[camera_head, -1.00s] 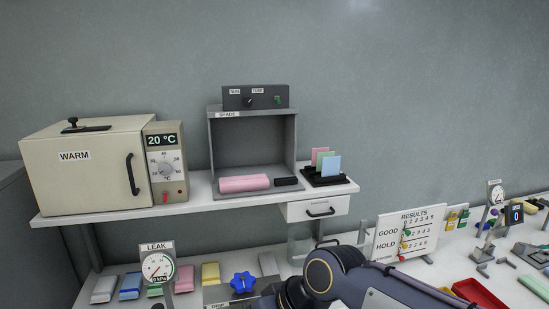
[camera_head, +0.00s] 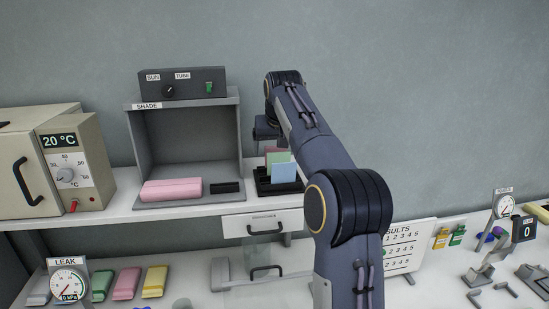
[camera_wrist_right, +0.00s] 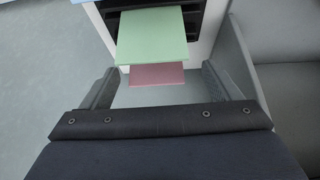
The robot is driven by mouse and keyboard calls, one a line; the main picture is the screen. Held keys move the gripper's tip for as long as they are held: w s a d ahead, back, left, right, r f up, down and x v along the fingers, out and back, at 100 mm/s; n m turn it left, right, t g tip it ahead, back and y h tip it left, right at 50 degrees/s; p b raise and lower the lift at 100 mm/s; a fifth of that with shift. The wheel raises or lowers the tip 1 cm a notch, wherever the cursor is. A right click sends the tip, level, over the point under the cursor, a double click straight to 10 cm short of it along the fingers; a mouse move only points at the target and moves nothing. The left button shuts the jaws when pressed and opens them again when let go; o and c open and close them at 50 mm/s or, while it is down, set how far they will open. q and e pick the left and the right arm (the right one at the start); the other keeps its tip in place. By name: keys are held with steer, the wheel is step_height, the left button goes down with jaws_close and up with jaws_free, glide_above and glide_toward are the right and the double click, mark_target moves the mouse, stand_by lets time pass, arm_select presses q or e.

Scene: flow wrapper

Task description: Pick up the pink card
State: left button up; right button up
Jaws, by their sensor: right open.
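The pink card (camera_head: 269,156) stands in the black card rack (camera_head: 263,187) on the shelf, mostly hidden behind the green card (camera_head: 281,157) and the light blue card (camera_head: 285,172). My right gripper (camera_head: 266,133) is above the rack in the head view, partly hidden by my arm. In the right wrist view my right gripper (camera_wrist_right: 161,82) is open, with one finger on each side. The pink card (camera_wrist_right: 158,76) shows between the fingers there, beyond the green card (camera_wrist_right: 150,50). I cannot tell whether the fingers touch it. My left gripper is not in view.
The grey SHADE box (camera_head: 130,150) stands left of the rack, holding a pink roll (camera_head: 171,189) and a black block (camera_head: 226,187). The WARM oven (camera_head: 92,165) is at the far left. A drawer (camera_head: 262,222) is under the shelf.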

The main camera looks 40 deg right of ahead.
mark_target(276, 150)
steer(key=shift+s+f, duration=0.1)
steer(key=shift+f, duration=0.1)
steer(key=shift+d+f+p, duration=0.25)
steer(key=shift+f+p, duration=0.05)
steer(key=x, duration=0.3)
steer(key=p+x, duration=0.1)
steer(key=shift+w+d+r, duration=0.15)
steer(key=shift+w+d, duration=0.1)
steer(key=shift+w, duration=0.25)
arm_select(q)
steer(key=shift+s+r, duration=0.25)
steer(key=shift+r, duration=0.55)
arm_select(e)
steer(key=shift+f, duration=0.25)
steer(key=shift+c, duration=0.4)
steer(key=c, duration=1)
